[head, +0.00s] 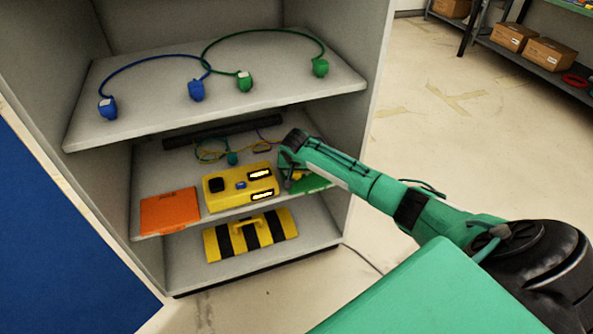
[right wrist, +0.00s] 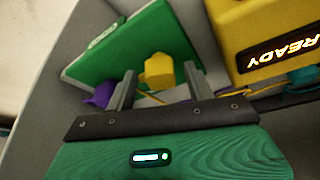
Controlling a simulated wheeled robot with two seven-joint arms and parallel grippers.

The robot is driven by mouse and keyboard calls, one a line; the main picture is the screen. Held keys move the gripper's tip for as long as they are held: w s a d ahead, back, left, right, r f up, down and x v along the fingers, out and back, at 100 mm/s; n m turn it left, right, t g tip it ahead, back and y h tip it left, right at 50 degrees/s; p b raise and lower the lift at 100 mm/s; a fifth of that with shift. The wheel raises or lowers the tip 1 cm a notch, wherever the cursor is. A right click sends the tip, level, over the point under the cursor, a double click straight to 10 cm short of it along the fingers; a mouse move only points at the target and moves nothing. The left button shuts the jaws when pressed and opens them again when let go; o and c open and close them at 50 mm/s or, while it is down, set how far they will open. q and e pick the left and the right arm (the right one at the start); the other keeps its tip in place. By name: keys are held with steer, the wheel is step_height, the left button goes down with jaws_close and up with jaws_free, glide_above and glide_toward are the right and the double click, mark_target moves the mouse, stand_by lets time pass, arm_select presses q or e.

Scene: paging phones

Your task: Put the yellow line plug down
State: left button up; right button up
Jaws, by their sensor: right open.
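The yellow line plug (right wrist: 158,70) sits by the green pad (right wrist: 135,42) in the right wrist view. A thin yellow cord runs from it to the right. My right gripper (right wrist: 158,88) is open, with one finger on each side of the plug and a visible gap on both sides. In the head view the green pad (head: 315,184) lies on the middle shelf, right of the yellow box (head: 226,199), and my right arm reaches in over it. The arm hides most of the plug there. My left gripper is not in view.
A purple plug (right wrist: 100,95) is close outside the left finger. The box with a lit READY display (right wrist: 286,46) is close on the right. An orange pad (head: 168,211) lies on the same shelf. The upper shelf (head: 150,125) with blue and green plugs overhangs it.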

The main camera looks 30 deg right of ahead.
steer(key=shift+r, duration=0.3)
steer(key=a+p+v, duration=0.1)
steer(key=p+v, duration=0.2)
steer(key=v, duration=0.8)
steer(key=s+a+f+n+y, duration=0.25)
steer(key=s+a+f, duration=0.25)
steer(key=s+a, duration=0.35)
steer(key=s+a+f+n+y, duration=0.1)
steer(key=s+a+f+n, duration=0.35)
steer(key=s+a, duration=0.4)
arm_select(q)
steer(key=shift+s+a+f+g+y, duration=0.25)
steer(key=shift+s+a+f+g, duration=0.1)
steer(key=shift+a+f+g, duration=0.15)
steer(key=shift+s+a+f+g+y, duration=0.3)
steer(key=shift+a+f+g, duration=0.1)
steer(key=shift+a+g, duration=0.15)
arm_select(e)
steer(key=s+a+r+n, duration=0.1)
steer(key=s+n, duration=0.1)
steer(key=s, duration=1.7)
steer(key=shift+s+r, duration=0.3)
steer(key=shift+r, duration=0.1)
